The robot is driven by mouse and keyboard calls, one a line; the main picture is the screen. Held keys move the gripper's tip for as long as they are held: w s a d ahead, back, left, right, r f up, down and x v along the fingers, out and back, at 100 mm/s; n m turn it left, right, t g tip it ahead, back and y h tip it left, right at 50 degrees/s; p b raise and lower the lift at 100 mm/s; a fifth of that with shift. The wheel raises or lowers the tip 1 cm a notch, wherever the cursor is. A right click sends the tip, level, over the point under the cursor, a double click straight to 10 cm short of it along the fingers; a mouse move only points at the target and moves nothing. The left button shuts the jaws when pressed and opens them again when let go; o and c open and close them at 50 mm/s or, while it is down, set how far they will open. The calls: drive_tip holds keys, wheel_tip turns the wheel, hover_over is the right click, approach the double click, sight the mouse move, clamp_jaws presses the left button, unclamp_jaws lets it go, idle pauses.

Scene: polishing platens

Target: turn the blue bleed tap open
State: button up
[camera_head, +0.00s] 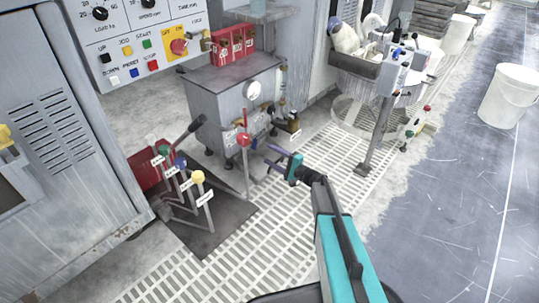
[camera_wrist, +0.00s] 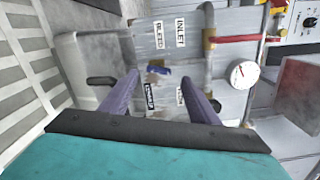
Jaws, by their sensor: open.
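The blue bleed tap (camera_wrist: 158,71) shows in the wrist view as a small blue handle by a brass fitting on the grey cabinet. A "BLEED" label (camera_wrist: 158,35) stands above it. My gripper (camera_wrist: 159,79) is open, its two purple fingers one on each side of the tap in the picture. I see no contact, and the depth between fingertips and tap is hard to judge. In the head view my gripper (camera_head: 266,163) points at the lower front of the grey cabinet (camera_head: 213,97); the tap is too small there to make out surely.
An "INLET" label (camera_wrist: 180,27), a gauge (camera_wrist: 241,74), a red pipe (camera_wrist: 235,39) and a black handle (camera_wrist: 100,81) surround the tap. A red-knobbed lever (camera_head: 243,140) and several coloured levers (camera_head: 198,177) stand left of my gripper.

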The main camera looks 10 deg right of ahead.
drive_tip(key=v, duration=0.6)
drive_tip(key=shift+s+d, duration=0.15)
drive_tip(key=shift+s, duration=0.2)
idle(0.6)
idle(0.5)
drive_tip(key=p+v, duration=0.5)
drive_tip(key=v, duration=0.8)
drive_tip(key=shift+s+d+p, duration=0.3)
drive_tip(key=shift+p, duration=0.1)
